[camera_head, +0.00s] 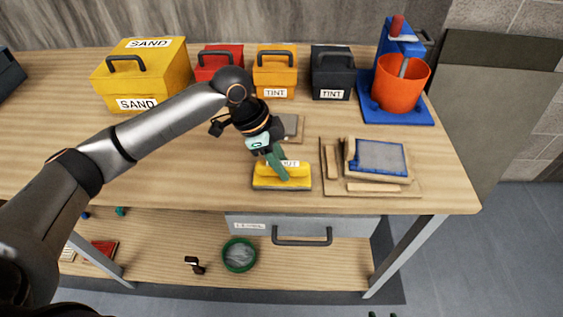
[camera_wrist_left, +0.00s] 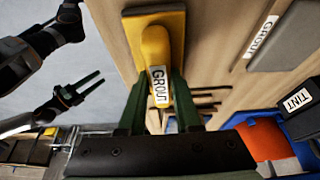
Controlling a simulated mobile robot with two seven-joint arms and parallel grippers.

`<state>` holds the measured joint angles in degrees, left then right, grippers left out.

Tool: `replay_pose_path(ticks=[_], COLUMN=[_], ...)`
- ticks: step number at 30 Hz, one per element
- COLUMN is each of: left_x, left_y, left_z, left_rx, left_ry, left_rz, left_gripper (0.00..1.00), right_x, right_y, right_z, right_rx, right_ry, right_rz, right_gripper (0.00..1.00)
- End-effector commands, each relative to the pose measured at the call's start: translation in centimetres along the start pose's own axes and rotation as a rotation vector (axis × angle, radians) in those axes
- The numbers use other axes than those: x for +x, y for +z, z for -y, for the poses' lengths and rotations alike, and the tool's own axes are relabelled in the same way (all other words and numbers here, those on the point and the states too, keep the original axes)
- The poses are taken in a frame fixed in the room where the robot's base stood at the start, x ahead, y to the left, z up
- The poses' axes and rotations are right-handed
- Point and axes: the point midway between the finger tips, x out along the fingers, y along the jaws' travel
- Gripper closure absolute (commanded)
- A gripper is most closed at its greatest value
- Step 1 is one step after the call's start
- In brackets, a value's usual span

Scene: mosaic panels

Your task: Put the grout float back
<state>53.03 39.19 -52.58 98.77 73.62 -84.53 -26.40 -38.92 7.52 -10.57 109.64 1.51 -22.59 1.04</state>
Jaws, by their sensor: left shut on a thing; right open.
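The grout float (camera_head: 270,183) has a yellow handle with a GROUT label and a flat base. It is near the front edge of the workbench, at or just above the top; I cannot tell which. My left gripper (camera_head: 277,162) is shut on its handle, and the green fingers flank the handle in the left wrist view (camera_wrist_left: 158,105). A grey pad (camera_head: 291,126) lies just behind my left gripper, partly hidden; the left wrist view shows it with a GROUT label (camera_wrist_left: 262,36). My right gripper (camera_wrist_left: 82,92) is open and empty, away from the bench.
A board with a framed blue-edged panel (camera_head: 380,157) and wood strips lies right of the float. Behind stand a yellow SAND box (camera_head: 146,77), red, orange (camera_head: 275,72) and black TINT boxes (camera_head: 332,73), and an orange bucket (camera_head: 400,84) on a blue stand. The bench's left front is clear.

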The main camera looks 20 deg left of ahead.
Motion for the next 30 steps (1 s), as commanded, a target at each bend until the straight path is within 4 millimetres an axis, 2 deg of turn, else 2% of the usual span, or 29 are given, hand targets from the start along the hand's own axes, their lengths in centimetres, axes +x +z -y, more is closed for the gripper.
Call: replay_pose_path(ticks=[10, 11, 18, 26, 30], left_x=[0.3, 0.3, 0.3, 0.2, -1.1], left_y=[0.1, 0.1, 0.1, 0.0, 0.0], left_z=[0.0, 0.0, 0.0, 0.0, 0.1], left_rx=[0.0, 0.001, 0.001, 0.001, 0.0], left_ry=[-0.001, -0.002, -0.001, -0.002, -0.004], left_rz=[-0.002, -0.002, -0.001, -0.002, -0.001], left_gripper=[1.0, 0.65, 0.38, 0.38, 0.38], right_x=[-0.1, -0.1, 0.0, 0.0, 0.0], right_y=[-0.1, -0.1, -0.1, -0.1, -0.1], right_z=[0.0, 0.0, 0.0, 0.0, 0.0], right_rx=[0.0, 0.0, 0.0, 0.0, 0.0], right_ry=[0.0, 0.0, 0.0, 0.0, 0.0], right_rz=[-0.001, -0.001, -0.001, -0.002, -0.002], right_gripper=[0.5, 0.5, 0.5, 0.5, 0.5])
